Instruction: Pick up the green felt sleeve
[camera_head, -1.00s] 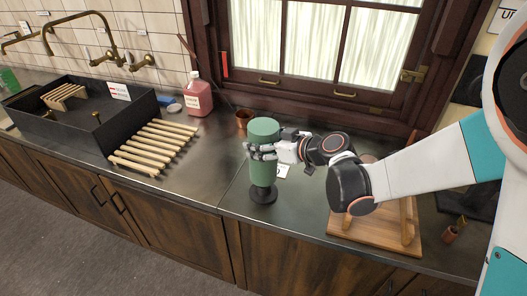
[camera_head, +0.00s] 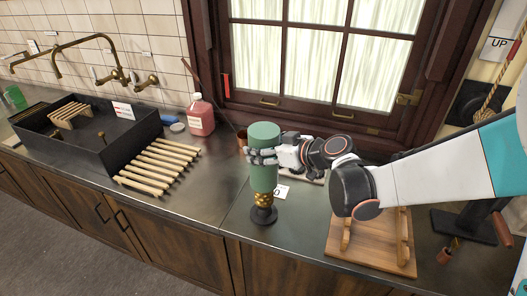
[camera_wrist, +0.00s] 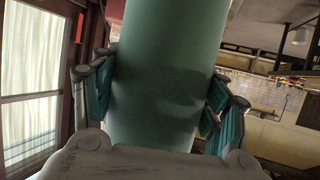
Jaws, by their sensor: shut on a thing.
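The green felt sleeve (camera_head: 264,162) is an upright green cylinder in the middle of the head view. My gripper (camera_head: 262,154) is shut on it from the right, with fingers around its upper part. A black round stand with a brass post (camera_head: 263,200) is directly below the sleeve; the brass shows beneath the sleeve's lower end. In the wrist view the sleeve (camera_wrist: 165,80) fills the middle, with my fingers (camera_wrist: 162,105) on both sides of it. Whether the sleeve is clear of the post's top is hidden.
A wooden slatted rack (camera_head: 160,165) and a black sink box (camera_head: 125,150) stand left on the metal counter (camera_head: 205,195). A pink bottle (camera_head: 201,117) is behind. A wooden board with uprights (camera_head: 372,258) is at right.

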